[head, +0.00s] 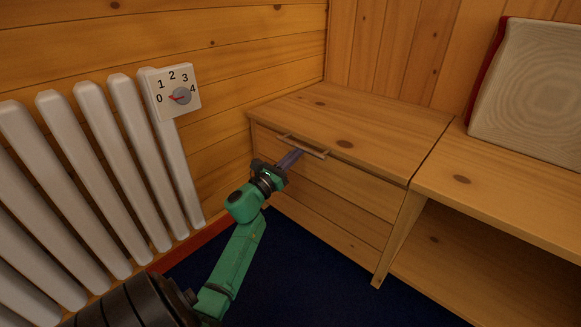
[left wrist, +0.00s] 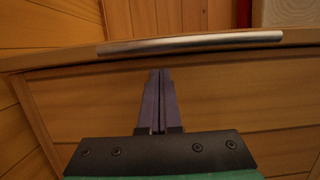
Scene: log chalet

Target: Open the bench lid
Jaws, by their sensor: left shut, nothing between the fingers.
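The wooden bench lid (head: 350,120) lies flat and closed on the corner bench box. A bar handle (head: 302,147) runs along its front edge; in the left wrist view the handle (left wrist: 190,43) spans above my fingers as a pale metal bar. My left gripper (head: 297,154) is shut and empty, its purple fingers pointing at the bench front just under the handle. In the left wrist view the fingertips (left wrist: 158,72) are together, below the bar; whether they touch the bench cannot be told. My right gripper is not in view.
A white radiator (head: 110,180) with a numbered dial plate (head: 173,92) stands on the left wall. An open-fronted bench section (head: 500,195) adjoins on the right, with a pale cushion (head: 530,90) on it. Dark blue floor (head: 310,270) lies clear in front.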

